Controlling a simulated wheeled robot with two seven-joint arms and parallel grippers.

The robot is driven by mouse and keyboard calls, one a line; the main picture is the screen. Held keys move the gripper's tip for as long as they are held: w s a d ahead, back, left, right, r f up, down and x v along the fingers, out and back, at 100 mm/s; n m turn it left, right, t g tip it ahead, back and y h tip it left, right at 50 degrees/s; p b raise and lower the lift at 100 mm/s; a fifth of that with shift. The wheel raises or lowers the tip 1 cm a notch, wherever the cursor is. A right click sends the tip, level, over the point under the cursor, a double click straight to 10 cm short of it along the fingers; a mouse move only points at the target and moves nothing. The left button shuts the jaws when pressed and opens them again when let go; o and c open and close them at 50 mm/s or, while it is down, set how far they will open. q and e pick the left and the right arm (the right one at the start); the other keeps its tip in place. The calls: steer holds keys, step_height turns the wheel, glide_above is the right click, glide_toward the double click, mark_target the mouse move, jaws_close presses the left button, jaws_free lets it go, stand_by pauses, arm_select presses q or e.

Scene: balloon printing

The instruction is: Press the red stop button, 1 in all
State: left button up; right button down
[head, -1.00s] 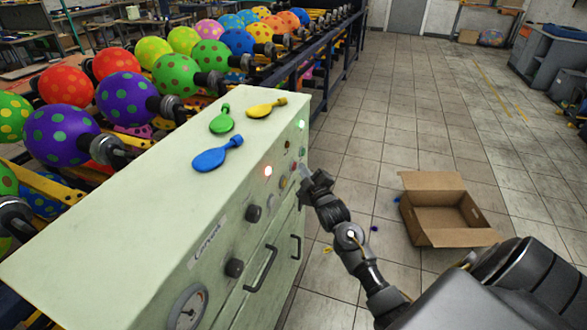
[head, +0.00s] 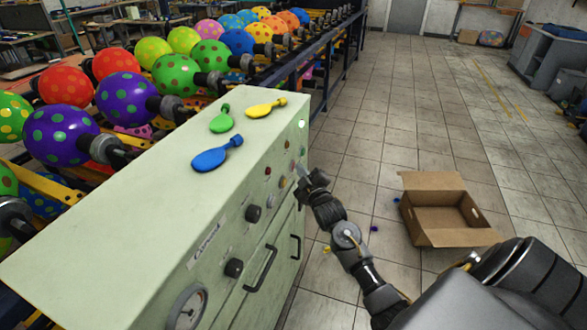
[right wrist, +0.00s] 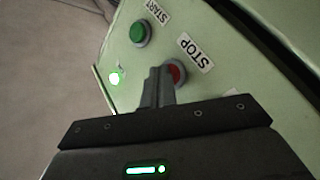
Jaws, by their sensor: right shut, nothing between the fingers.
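The red stop button (right wrist: 175,73) is on the cabinet front beside a STOP label in the right wrist view. My right gripper's shut, empty fingers (right wrist: 158,88) cover its left part; they appear to be at the button, but I cannot tell whether they touch it. In the head view my right gripper (head: 301,176) is at the cabinet's front panel. I cannot pick out the stop button for certain there. My left gripper is not in view.
A green start button (right wrist: 140,33) and a lit green lamp (right wrist: 114,78) are nearby. The pale green cabinet (head: 130,220) carries balloons (head: 217,155) on top. A balloon rack (head: 190,85) stands behind. An open cardboard box (head: 445,238) is on the floor right.

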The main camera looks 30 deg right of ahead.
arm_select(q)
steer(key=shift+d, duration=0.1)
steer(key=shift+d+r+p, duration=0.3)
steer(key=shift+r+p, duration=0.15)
arm_select(e)
steer(key=shift+s+d, duration=0.5)
steer(key=shift+s, duration=0.3)
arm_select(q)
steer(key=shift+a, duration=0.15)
